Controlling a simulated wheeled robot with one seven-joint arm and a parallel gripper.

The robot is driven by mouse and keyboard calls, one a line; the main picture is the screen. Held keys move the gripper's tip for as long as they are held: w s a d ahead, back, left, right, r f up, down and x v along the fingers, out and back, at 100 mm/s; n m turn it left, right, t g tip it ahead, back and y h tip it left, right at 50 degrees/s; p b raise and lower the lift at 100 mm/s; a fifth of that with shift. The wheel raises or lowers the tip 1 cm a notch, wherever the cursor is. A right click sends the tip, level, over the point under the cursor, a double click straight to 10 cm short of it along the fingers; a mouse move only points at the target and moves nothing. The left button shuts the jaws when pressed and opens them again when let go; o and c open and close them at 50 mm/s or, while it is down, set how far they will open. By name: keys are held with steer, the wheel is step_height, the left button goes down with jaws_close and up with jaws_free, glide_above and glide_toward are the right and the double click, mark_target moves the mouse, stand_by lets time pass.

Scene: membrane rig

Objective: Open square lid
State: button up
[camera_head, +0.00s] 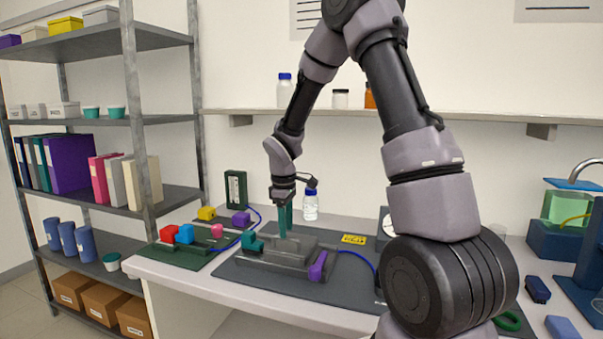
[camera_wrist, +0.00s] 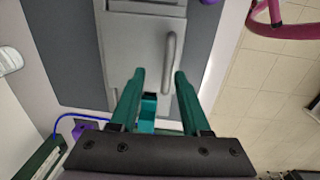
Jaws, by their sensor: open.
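A grey metal rig (camera_head: 280,266) sits on a dark mat on the white bench. In the wrist view its square, flat grey lid (camera_wrist: 140,55) carries a curved bar handle (camera_wrist: 170,62). My gripper (camera_head: 285,233) points down over the rig, with green fingers. In the wrist view the gripper (camera_wrist: 160,73) is open and empty, its fingertips on either side of the handle's lower end. I cannot tell how high they are above the lid. The lid looks closed. A teal part (camera_wrist: 147,113) shows between the fingers, at the rig's end.
A purple part (camera_head: 318,266) is at the rig's right end. A green board with coloured blocks (camera_head: 185,252) lies to the left. A blue-capped bottle (camera_head: 310,205) stands behind. A blue cable (camera_head: 355,255) runs right. A shelf rack (camera_head: 132,100) stands at left.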

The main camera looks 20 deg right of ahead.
steer(key=shift+s+a+f+t+h, duration=0.4)
steer(key=shift+s+f+t, duration=0.1)
steer(key=shift+f, duration=0.1)
steer(key=shift+a, duration=0.1)
steer(key=s+d+r+m+t, duration=0.1)
steer(key=s+r+m, duration=0.2)
steer(key=r, duration=0.6)
steer(key=s+d+r+m+y, duration=0.1)
steer(key=s+r+m, duration=0.1)
steer(key=s+r, duration=0.5)
steer(key=shift+r+m+t, duration=0.4)
steer(key=shift+r, duration=1.35)
